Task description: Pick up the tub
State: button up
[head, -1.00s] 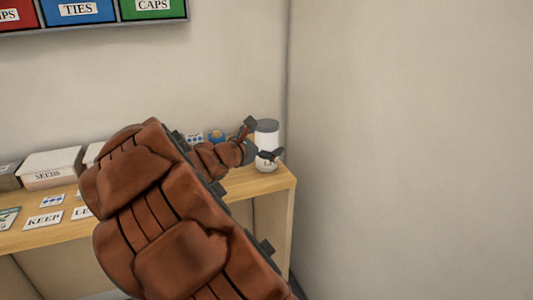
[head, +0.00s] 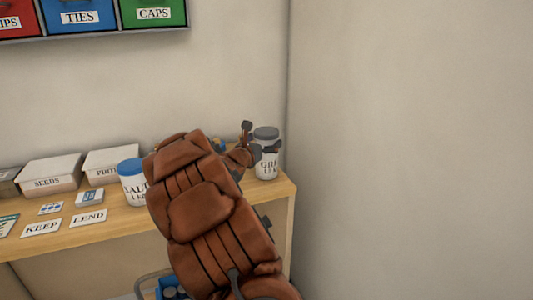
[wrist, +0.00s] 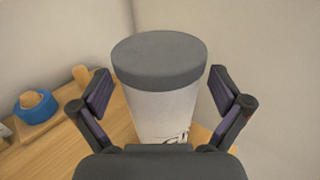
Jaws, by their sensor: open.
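A white tub with a grey lid (head: 267,133) and a partly hidden label stands upright at the right end of the wooden shelf. It fills the middle of the wrist view (wrist: 160,60). My gripper (head: 259,139) is open at this tub. In the wrist view my gripper (wrist: 160,82) has one finger on each side of the tub, with visible gaps between fingers and tub. A second white tub with a blue lid (head: 131,167) stands further left, partly behind my arm.
Left on the shelf (head: 150,218) are a SEEDS box (head: 50,175), another lidded box (head: 112,163) and KEEP (head: 42,227) and LEND (head: 89,218) cards. A blue roll (wrist: 36,106) lies left of the grey-lidded tub. Walls close in behind and right.

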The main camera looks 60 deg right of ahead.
jog(key=shift+w+d, duration=0.1)
jog(key=shift+d, duration=0.8)
jog(key=c, duration=1.6)
jog(key=shift+r, duration=0.1)
jog(key=shift+c, duration=0.4)
